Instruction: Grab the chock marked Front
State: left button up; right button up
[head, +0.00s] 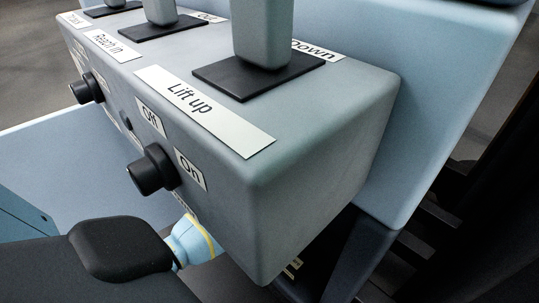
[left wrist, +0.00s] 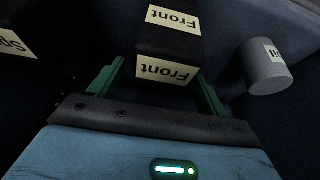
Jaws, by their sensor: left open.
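In the left wrist view, the black chock (left wrist: 166,45) carries cream labels reading "Front" on its top and near faces. My left gripper (left wrist: 158,78) is open, with one green finger on either side of the chock's near end. I cannot tell whether either finger touches it. The chock does not show in the head view.
In the left wrist view, a grey cylinder (left wrist: 266,70) with a partly cut-off label stands to the right, and a dark piece with a cream label (left wrist: 18,43) lies at the left edge. A grey control box (head: 310,170) with levers and knobs fills the head view.

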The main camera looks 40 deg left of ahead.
pick_arm(q)
jog(key=shift+b+x, duration=0.4)
jog(key=shift+x, duration=0.8)
jog(key=shift+c, duration=0.3)
jog(key=shift+r, duration=0.1)
jog(key=c, duration=1.3)
jog(key=shift+c, duration=0.2)
jog(key=shift+r, duration=0.1)
